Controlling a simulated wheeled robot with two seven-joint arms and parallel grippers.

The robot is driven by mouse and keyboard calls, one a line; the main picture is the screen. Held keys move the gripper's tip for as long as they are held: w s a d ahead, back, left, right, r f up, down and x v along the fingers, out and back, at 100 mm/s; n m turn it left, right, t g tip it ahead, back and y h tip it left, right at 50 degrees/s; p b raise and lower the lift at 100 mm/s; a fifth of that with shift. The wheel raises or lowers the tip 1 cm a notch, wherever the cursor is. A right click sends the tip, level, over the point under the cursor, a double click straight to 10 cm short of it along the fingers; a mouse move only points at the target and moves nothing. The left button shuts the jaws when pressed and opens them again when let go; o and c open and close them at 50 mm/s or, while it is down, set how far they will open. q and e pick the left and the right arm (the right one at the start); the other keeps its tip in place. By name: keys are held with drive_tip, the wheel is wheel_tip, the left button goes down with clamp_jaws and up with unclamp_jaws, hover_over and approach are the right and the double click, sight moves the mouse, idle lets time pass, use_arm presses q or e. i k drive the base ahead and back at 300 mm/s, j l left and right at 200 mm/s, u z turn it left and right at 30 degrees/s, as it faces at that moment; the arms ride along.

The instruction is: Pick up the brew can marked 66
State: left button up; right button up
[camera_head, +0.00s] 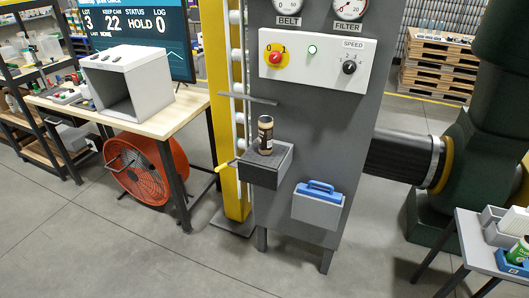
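A dark can (265,135) with a pale tan band stands upright on a small grey shelf box (262,172) fixed to the front of the tall grey machine. It is the only can on that shelf. Its marking is too small to read, so I cannot tell whether it says 66. A green-and-white can (518,251) sits in a blue holder at the lower right edge, partly cut off. Neither of my grippers is in view.
The grey machine (300,200) carries gauges, a control panel (317,60) and a blue-lidded box (318,205). A wooden table (165,122) with a grey open box (127,83) stands left, an orange fan (145,168) below. The screen reads "KEEP CAN 22". The front floor is clear.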

sight(266, 122)
drive_tip(key=z, duration=0.3)
drive_tip(key=i+j+z, duration=0.1)
drive_tip(key=j+z, duration=0.15)
drive_tip(key=z, duration=0.2)
drive_tip(key=j+z, duration=0.6)
drive_tip(key=z, duration=0.25)
drive_tip(key=j+z, duration=0.45)
drive_tip(key=l, duration=0.1)
